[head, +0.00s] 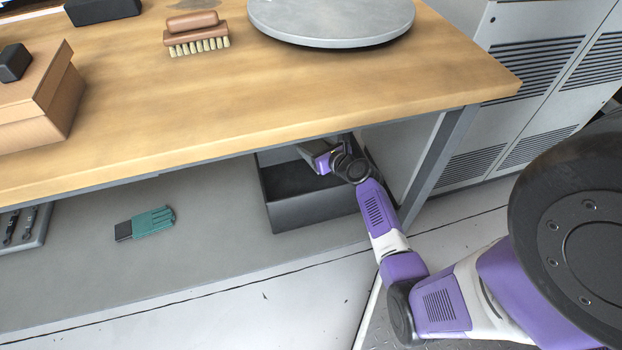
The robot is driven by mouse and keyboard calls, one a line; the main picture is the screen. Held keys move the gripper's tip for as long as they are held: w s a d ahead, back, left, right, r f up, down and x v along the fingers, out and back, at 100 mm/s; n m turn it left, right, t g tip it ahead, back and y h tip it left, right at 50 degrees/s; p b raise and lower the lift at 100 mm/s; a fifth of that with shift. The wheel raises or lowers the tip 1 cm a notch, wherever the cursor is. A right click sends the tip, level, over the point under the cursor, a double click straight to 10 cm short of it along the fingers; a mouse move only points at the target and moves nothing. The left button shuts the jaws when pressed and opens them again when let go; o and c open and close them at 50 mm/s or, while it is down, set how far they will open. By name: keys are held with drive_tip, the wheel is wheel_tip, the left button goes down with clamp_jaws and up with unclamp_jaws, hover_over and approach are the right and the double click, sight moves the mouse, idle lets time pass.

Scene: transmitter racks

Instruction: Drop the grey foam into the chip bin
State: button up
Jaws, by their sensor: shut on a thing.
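The chip bin (315,211) is a dark, open-topped box on the grey lower shelf, under the wooden bench top. My purple and white arm reaches in under the bench edge. My gripper (308,150) is over the bin's opening, near its back, and partly hidden by the bench edge. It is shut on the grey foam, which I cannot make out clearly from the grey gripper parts. The rest of the bin's inside that shows looks dark and empty.
The bench edge (250,145) runs just above my wrist. A bench leg (440,155) stands right of the bin. A cardboard box (40,105), a wooden brush (195,35) and a grey disc (330,20) sit on top.

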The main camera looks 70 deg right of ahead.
drive_tip(key=o, duration=1.4)
drive_tip(key=shift+p+v, duration=1.7)
drive_tip(key=shift+v, duration=2.2)
